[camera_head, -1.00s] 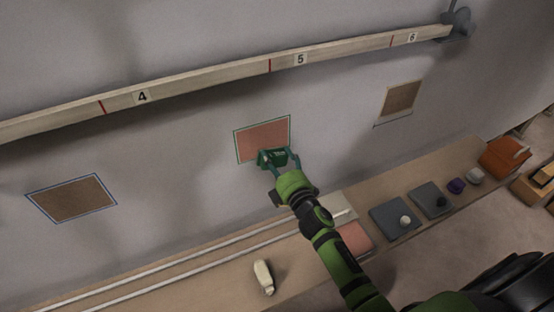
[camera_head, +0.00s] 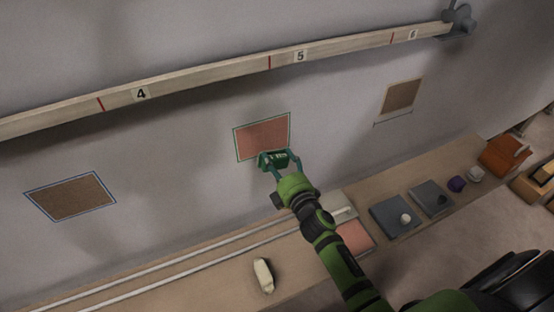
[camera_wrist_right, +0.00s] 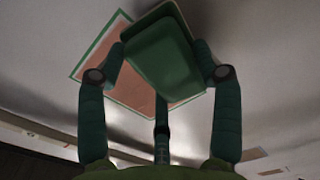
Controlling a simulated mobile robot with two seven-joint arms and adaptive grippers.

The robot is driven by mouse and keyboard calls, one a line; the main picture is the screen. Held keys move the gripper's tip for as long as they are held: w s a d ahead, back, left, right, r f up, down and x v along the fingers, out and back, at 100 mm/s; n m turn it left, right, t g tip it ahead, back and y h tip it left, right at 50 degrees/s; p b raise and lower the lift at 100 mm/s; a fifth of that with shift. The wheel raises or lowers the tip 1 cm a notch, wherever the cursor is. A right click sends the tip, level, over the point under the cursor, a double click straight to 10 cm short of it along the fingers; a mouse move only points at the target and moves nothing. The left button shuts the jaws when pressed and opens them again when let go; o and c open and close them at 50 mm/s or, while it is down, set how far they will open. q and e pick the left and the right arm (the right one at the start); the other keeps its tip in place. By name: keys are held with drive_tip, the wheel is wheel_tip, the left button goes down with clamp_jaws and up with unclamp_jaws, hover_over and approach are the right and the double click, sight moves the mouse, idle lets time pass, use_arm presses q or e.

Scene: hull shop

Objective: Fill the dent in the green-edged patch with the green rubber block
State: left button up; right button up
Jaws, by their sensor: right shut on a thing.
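The green-edged patch (camera_head: 262,135) is a pinkish-orange rectangle on the grey wall, below the rail mark 5. It also shows in the right wrist view (camera_wrist_right: 120,90), partly behind the block. My right gripper (camera_head: 279,163) is shut on the green rubber block (camera_head: 273,158), at the lower right edge of the patch. In the right wrist view the block (camera_wrist_right: 165,55) sits between both fingers and overlaps the patch. I cannot tell whether the block touches the surface. No dent can be made out in the patch. My left gripper is not in view.
A wooden rail (camera_head: 220,80) with numbers crosses the wall above. A blue-edged brown patch (camera_head: 70,198) is at left, another brown patch (camera_head: 402,96) at right. The bench (camera_head: 300,275) below holds a pale bottle-like thing (camera_head: 263,275), grey pads (camera_head: 398,216) and an orange box (camera_head: 503,155).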

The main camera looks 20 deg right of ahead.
drive_tip(key=shift+s, duration=0.2)
drive_tip(key=shift+s+d+r+p, duration=0.1)
drive_tip(key=shift+s+p, duration=0.35)
drive_tip(key=shift+s, duration=2)
drive_tip(key=shift+s+d+p, duration=0.1)
drive_tip(key=shift+s+p, duration=0.2)
drive_tip(key=shift+s, duration=2.2)
drive_tip(key=s, duration=0.4)
drive_tip(key=shift+r, duration=0.1)
drive_tip(key=shift+d, duration=0.15)
